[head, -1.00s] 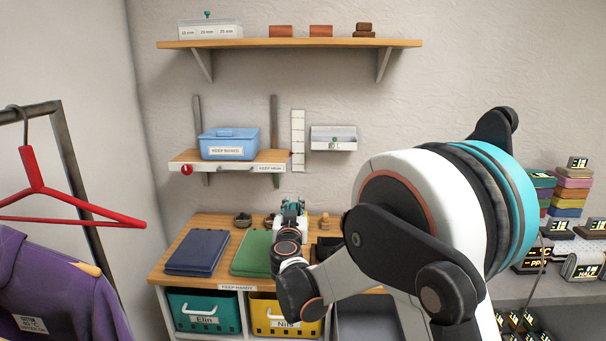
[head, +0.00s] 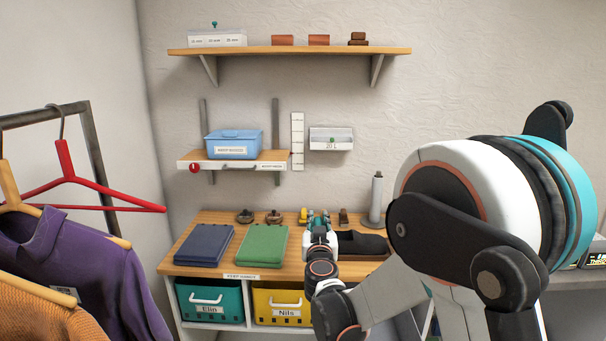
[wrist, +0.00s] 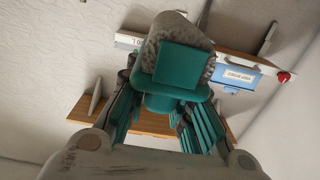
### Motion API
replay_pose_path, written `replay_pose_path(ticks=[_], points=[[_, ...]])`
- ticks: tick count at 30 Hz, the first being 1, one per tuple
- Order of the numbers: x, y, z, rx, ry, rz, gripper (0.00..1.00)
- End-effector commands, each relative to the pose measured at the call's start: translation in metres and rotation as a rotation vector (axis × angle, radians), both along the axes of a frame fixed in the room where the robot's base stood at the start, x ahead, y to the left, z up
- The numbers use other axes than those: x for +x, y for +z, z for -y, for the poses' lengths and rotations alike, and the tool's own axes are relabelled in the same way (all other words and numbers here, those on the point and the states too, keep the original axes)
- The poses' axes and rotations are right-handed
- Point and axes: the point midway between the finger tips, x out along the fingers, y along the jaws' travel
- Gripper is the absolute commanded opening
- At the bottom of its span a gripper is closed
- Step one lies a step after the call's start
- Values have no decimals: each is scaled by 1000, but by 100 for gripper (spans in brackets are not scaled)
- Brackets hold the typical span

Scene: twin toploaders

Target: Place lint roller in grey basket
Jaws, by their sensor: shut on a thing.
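My gripper (head: 319,224) is above the wooden bench top, seen from behind in the head view. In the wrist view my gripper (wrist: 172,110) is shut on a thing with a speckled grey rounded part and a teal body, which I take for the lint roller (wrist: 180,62). In the head view the held thing is mostly hidden by my arm. A grey basket (head: 406,325) seems to sit in the lower row, right of the yellow basket; my arm covers most of it.
Blue (head: 203,246) and green (head: 262,246) folded stacks, a dark tray (head: 378,256) and a grey cylinder (head: 376,200) are on the bench. Hanging clothes (head: 85,262) stand at left.

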Motion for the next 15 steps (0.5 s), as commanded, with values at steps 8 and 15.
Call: replay_pose_path(ticks=[8,15], points=[[-30,-12,81,0,3,0,0],[-54,-22,142,0,15,0,0]])
